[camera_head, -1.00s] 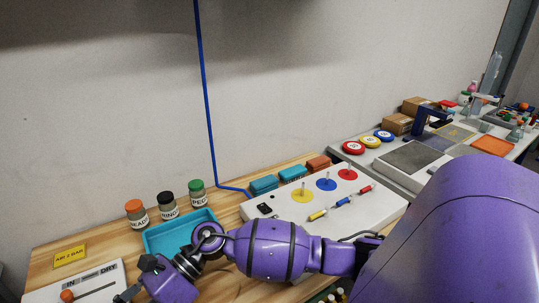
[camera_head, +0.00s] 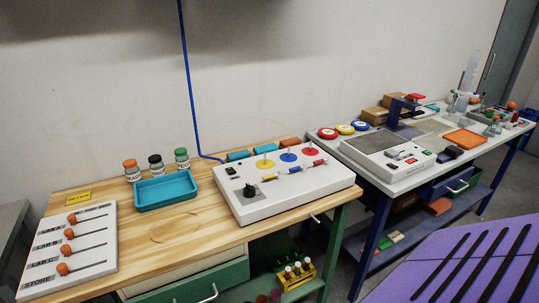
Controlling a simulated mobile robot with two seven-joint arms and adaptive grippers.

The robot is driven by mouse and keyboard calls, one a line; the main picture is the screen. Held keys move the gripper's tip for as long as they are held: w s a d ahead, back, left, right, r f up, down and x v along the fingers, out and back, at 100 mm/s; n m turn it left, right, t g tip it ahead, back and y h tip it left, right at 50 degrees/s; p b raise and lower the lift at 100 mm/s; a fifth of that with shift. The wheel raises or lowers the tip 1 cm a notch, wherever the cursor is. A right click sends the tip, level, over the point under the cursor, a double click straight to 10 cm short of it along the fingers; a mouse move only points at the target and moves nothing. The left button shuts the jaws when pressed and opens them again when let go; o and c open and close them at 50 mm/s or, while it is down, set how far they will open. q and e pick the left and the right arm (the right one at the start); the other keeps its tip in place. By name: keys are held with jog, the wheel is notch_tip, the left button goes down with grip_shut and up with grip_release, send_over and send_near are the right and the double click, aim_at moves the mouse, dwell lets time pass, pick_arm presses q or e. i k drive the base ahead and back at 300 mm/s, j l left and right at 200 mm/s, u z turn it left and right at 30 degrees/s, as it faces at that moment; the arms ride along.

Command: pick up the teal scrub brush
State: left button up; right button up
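I cannot make out a scrub brush for certain. Two small teal blocks, one on the left (camera_head: 238,155) and one on the right (camera_head: 265,149), stand behind the white control box (camera_head: 285,191) on the wooden bench, partly hidden by it. A small teal thing (camera_head: 432,107) lies at the back of the far right bench, too small to identify. Neither of my grippers shows in this view. Only a purple part of my own body shows at the lower right.
A teal tray (camera_head: 166,191) sits on the wooden bench (camera_head: 170,232) in front of three capped jars (camera_head: 155,165). A white board with orange knobs (camera_head: 75,250) lies at left. A scale-like device (camera_head: 388,155) stands on the right bench. Bare wood lies before the tray.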

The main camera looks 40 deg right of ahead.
aim_at(271, 147)
jog(key=k+l+z, duration=0.15)
jog(key=k+z, duration=0.3)
jog(key=j+z, duration=0.15)
jog(key=z, duration=1.35)
jog(key=i+j, duration=0.1)
jog(key=j, duration=0.4)
jog(key=i+j, duration=0.1)
jog(key=j, duration=0.4)
jog(key=i+j, duration=0.1)
jog(key=j, duration=0.45)
jog(key=i+j, duration=0.15)
jog(key=j, duration=0.35)
jog(key=i+j, duration=0.1)
jog(key=j, duration=0.4)
